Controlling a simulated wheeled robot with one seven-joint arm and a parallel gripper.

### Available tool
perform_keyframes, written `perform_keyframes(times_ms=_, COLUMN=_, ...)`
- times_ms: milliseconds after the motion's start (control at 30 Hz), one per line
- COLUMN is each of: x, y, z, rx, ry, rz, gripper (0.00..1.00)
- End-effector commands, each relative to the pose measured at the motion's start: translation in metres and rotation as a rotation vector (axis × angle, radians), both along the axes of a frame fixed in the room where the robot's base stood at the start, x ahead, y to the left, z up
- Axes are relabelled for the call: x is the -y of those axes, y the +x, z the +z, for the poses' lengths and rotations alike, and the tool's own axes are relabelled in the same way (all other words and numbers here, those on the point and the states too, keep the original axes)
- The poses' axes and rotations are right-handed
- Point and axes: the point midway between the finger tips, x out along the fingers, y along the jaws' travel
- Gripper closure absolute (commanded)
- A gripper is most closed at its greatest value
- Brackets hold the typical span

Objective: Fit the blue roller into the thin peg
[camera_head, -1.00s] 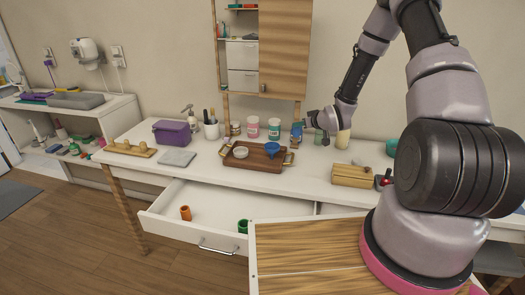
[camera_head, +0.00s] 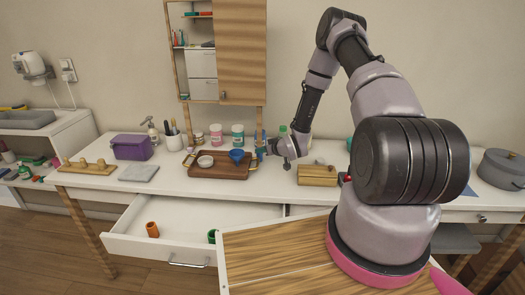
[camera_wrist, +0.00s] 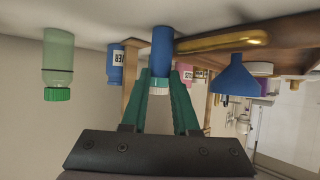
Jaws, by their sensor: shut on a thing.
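The blue roller (camera_wrist: 162,48) is upright between the green fingertips of my gripper (camera_wrist: 160,82) in the wrist view, which sees the table upside down. My gripper is shut on it. In the head view my gripper (camera_head: 268,150) is just right of the brown tray, with the blue roller (camera_head: 259,141) at its tip. I cannot tell whether the roller touches the table. A wooden peg board (camera_head: 88,167) with short pegs lies at the table's left end, far from my gripper. Which peg is thin is too small to tell.
The brown tray (camera_head: 218,171) holds a white bowl and a blue funnel (camera_wrist: 234,78), close beside the roller. Bottles (camera_wrist: 57,66) stand on the other side. A grey slab (camera_head: 139,173) and purple box (camera_head: 132,147) are near the board. The open drawer (camera_head: 185,222) holds orange and green rollers.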

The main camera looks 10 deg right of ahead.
Motion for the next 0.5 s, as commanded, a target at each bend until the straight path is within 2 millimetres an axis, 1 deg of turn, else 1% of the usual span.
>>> perform_keyframes(times_ms=67, x=-0.0001, y=-0.0001, z=-0.0027, rx=0.000, ry=0.001, rz=0.000, gripper=1.00)
perform_keyframes(times_ms=100, x=-0.0001, y=-0.0001, z=-0.0028, rx=0.000, ry=0.000, rz=0.000, gripper=0.64)
perform_keyframes(times_ms=167, x=-0.0001, y=0.0000, z=-0.0025, rx=0.000, ry=0.000, rz=0.000, gripper=0.42)
perform_keyframes(times_ms=500, x=-0.0001, y=0.0001, z=-0.0006, rx=0.000, ry=0.000, rz=0.000, gripper=0.42)
